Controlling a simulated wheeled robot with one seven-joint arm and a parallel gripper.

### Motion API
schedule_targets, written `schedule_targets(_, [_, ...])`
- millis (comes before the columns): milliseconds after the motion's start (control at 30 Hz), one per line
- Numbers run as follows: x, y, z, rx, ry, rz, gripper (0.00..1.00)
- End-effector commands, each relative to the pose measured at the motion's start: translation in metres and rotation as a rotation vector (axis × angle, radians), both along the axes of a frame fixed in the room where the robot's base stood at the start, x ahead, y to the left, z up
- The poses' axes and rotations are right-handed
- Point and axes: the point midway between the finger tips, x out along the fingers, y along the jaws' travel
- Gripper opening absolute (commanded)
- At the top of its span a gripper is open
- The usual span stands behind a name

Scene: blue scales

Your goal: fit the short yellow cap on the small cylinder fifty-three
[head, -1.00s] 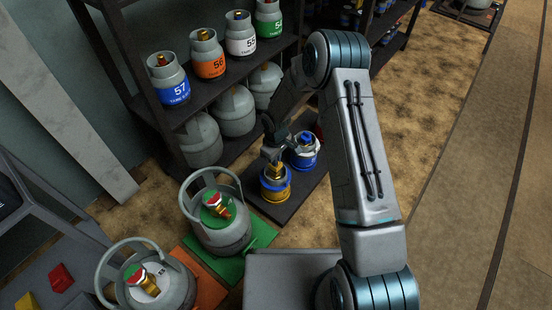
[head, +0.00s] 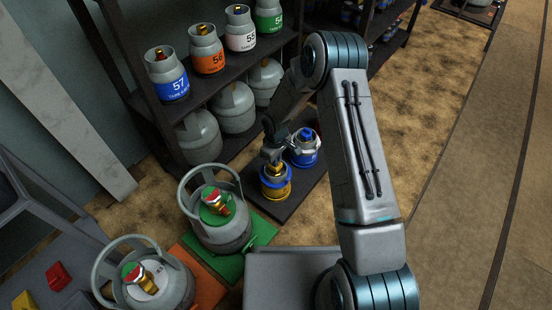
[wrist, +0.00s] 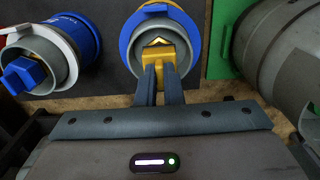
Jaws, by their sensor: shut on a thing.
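My gripper (wrist: 161,84) is shut on the short yellow cap (wrist: 160,55), which shows between and beyond the fingertips in the wrist view. The cap is within the grey open collar of a small cylinder with a blue ring (wrist: 138,60). In the head view this small cylinder (head: 275,190) has a yellow band and stands on a dark board. Its number is not readable. My gripper (head: 273,155) is just above it. Whether the cap is seated on the valve is hidden by the fingers and collar.
Close beside it stands another small cylinder (head: 304,158) with a blue cap (wrist: 24,73). A larger grey cylinder (head: 222,228) with a handle ring stands on a green board (head: 262,232) nearby. Shelves with numbered cylinders, such as 57 (head: 172,88), stand behind.

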Motion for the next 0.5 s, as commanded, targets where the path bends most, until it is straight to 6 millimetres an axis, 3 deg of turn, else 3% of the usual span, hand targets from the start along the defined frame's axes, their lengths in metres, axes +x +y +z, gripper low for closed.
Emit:
schedule_targets(467, [0.0,0.0,-0.013,0.0,0.0,0.0,0.0])
schedule_targets(500, [0.0,0.0,-0.012,0.0,0.0,0.0,0.13])
